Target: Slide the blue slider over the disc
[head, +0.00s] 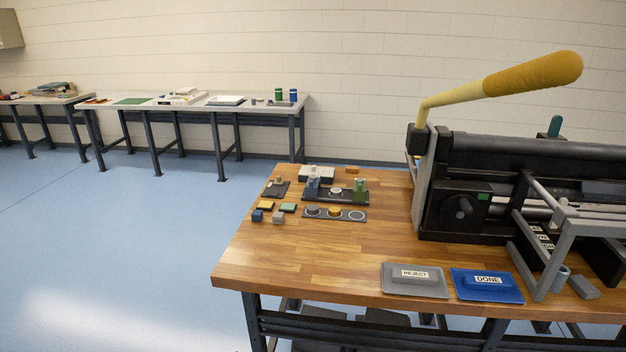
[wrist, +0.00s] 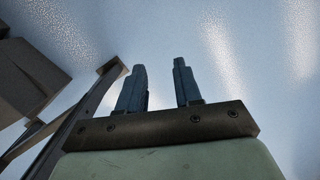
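The blue slider (head: 313,187) stands at the left end of a dark badge-press base (head: 336,201) on the wooden table in the head view. A pale round disc (head: 336,192) sits near the middle of that base, to the right of the blue slider and apart from it. A green slider (head: 360,187) stands at the base's right end. My gripper (wrist: 159,68) shows in the wrist view only. Its two dark fingers are apart with nothing between them, over what looks like blue floor.
A grey strip (head: 346,219) with round spots lies in front of the base. Small blocks (head: 278,217) lie to its left. A large machine with a yellow lever (head: 535,75) fills the table's right side. REJECT (head: 415,287) and DONE (head: 487,290) trays are at the front. The table's front left is clear.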

